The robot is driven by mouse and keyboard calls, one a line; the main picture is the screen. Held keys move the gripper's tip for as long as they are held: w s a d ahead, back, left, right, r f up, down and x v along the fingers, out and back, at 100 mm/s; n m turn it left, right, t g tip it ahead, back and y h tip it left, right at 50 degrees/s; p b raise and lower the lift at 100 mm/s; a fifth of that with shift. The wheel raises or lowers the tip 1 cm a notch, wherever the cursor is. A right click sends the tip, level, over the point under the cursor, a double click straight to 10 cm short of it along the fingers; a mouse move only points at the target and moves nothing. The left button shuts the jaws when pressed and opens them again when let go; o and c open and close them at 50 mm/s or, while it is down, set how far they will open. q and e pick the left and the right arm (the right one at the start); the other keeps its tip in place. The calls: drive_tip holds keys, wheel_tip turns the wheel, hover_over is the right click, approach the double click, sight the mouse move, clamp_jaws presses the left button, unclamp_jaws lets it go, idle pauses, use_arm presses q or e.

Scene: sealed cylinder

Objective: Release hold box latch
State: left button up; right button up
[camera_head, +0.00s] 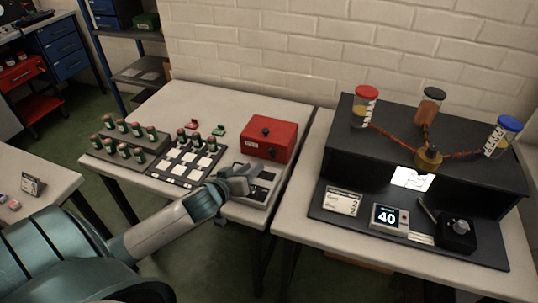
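My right gripper is not in view.
A rack of dark vials (125,143) and a black-and-white grid tray (187,160) with several vials stand left of my gripper. Small red and green pieces lie behind. The right table holds a black stand (425,135) with capped jars, a display reading 40 (389,219) and a black knob unit (457,232).

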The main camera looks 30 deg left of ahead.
sight(271, 154)
use_arm(q)
drive_tip(key=p+x, duration=0.2)
drive_tip(key=x, duration=1)
drive_tip(key=shift+w+f, duration=0.1)
drive_tip(key=shift+w, duration=0.2)
clamp_jaws()
